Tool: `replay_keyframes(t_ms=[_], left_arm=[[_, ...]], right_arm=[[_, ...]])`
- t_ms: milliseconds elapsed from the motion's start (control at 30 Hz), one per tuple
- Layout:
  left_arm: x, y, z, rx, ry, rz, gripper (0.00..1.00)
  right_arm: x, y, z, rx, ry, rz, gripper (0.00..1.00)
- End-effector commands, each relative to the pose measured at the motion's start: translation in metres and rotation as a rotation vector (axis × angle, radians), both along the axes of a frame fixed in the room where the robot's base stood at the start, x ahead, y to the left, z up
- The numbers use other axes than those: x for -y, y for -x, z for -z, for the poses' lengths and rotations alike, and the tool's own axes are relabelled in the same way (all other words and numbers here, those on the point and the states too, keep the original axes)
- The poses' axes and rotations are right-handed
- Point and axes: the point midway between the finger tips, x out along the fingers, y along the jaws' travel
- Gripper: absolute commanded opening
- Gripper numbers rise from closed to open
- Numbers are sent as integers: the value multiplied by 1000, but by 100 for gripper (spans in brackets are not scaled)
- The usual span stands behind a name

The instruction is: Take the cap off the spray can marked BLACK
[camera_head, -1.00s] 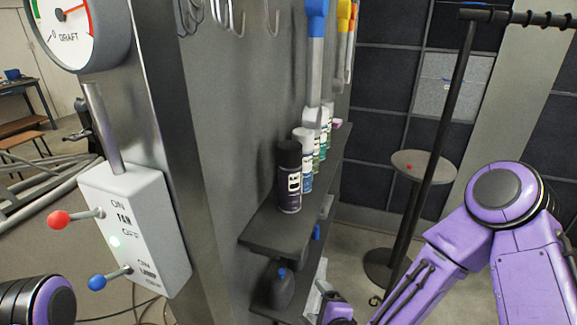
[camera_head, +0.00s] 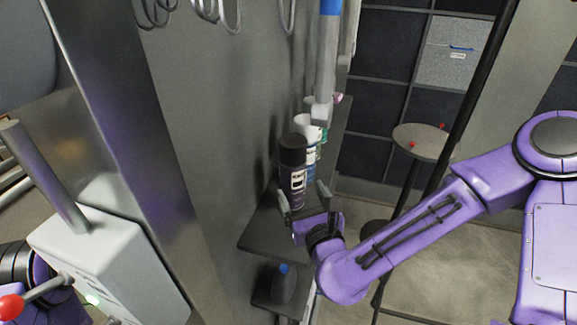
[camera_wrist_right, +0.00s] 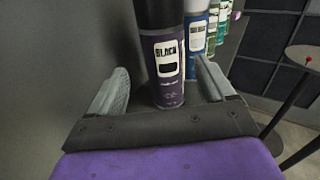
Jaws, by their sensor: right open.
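The spray can marked BLACK (camera_head: 292,185) stands upright at the near end of the upper shelf, with a dark cap (camera_head: 293,150) on top. In the right wrist view the can (camera_wrist_right: 166,70) reads BLACK, and its cap (camera_wrist_right: 160,12) is cut off by the top edge. My right gripper (camera_head: 304,196) is open at the can's lower body, with one finger on each side. In the right wrist view the fingers (camera_wrist_right: 162,88) flank the can with visible gaps. Part of my left arm shows at the lower left of the head view; its gripper is out of view.
Several other spray cans (camera_head: 310,150) stand in a row behind the black one. A dark bottle (camera_head: 283,284) sits on the lower shelf. The grey wall panel (camera_head: 215,130) is close on the left. A round table (camera_head: 422,140) stands at the right.

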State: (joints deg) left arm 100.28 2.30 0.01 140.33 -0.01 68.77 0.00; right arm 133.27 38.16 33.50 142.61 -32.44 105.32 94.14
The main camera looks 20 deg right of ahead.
Motion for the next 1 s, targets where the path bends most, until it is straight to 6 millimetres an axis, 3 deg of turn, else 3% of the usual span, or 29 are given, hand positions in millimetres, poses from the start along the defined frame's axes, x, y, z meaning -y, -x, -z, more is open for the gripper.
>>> replay_keyframes(t_ms=[100,367,400,567,733,867,1000], left_arm=[[0,0,8,0,0,0,0],[0,1,67,-2,0,0,0],[0,1,50,-2,0,0,0],[0,1,38,-1,1,0,0],[0,1,9,-1,0,0,0],[0,0,4,-1,0,0,0],[0,1,5,-2,0,0,0]], right_arm=[[1,-3,-1,17,-60,8,82],[9,-25,5,21,-68,22,82],[9,-33,-8,16,-64,22,82],[9,-52,-8,15,-63,20,82],[12,-81,-14,13,-59,19,82],[12,-100,-9,14,-61,18,82],[12,-104,-5,14,-62,16,82]])
